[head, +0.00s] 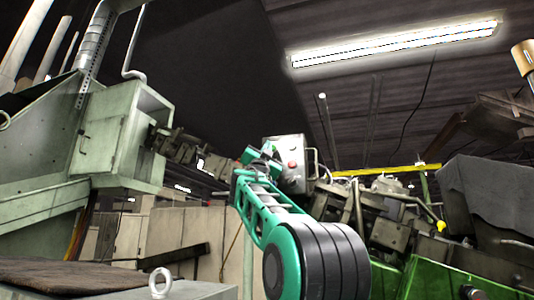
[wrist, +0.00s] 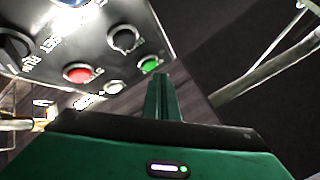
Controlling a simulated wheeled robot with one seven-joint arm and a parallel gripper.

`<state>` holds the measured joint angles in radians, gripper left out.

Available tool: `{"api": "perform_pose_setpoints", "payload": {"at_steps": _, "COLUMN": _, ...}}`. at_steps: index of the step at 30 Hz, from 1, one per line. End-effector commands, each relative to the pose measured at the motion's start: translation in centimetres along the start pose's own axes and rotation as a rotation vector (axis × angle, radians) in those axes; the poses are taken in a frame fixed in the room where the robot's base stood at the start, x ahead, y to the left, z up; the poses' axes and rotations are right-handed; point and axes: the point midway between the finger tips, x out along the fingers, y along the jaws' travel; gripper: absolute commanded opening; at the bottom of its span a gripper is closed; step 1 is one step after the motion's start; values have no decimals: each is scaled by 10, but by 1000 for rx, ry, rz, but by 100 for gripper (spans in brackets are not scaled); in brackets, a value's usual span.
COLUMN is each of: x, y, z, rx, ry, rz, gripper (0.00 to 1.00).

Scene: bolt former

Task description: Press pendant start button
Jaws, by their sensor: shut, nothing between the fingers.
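The grey pendant box (head: 285,150) hangs in the middle of the head view, with a red button on its face. In the wrist view its panel (wrist: 100,55) fills the upper left. A green button (wrist: 149,64) sits at the panel's lower right edge, with a red button (wrist: 77,72) to its left. I cannot read a start label. My gripper (wrist: 160,78) is shut and empty, its fingertips just below and right of the green button in the picture. I cannot tell whether they touch it. In the head view my gripper (head: 262,153) is beside the pendant's left side, partly unclear.
The panel also has a black button (wrist: 124,40), a white button (wrist: 114,87) and a black selector knob (wrist: 12,45). Green machinery (head: 440,280) stands at lower right and a pale green cabinet (head: 105,145) at left.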

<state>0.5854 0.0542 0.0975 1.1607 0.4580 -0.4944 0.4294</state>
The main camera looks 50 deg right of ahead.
Motion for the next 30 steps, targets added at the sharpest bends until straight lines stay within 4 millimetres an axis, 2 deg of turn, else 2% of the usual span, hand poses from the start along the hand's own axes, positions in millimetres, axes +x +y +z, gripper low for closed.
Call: {"api": "perform_pose_setpoints", "payload": {"at_steps": 30, "x": 6, "y": 6, "z": 2, "rx": 0, "ry": 0, "rz": 0, "gripper": 0}}
